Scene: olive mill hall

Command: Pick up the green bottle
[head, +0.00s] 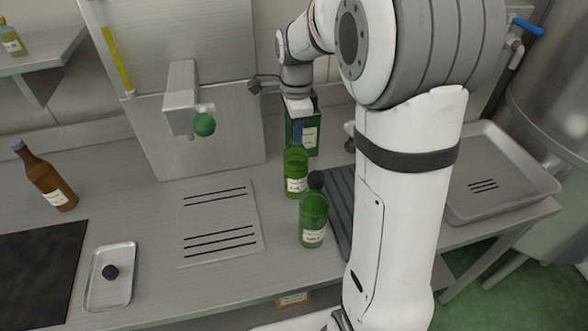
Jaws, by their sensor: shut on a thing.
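A green bottle (296,174) with a white label stands upright at the middle of the steel counter. My gripper (297,138) comes down from above and is shut on the top of this bottle. Its fingers are small in this view, and the bottle's neck is mostly hidden by them. A second green bottle (313,220) with a dark cap and white label stands just in front and to the right. Whether the held bottle is clear of the counter, I cannot tell.
A green labelled container (309,137) stands close behind my gripper. A dark ribbed mat (341,205) lies right of the bottles. A brown bottle (48,180), a small tray (109,280) and a slotted plate (218,230) are to the left. A large tray (500,172) is at right.

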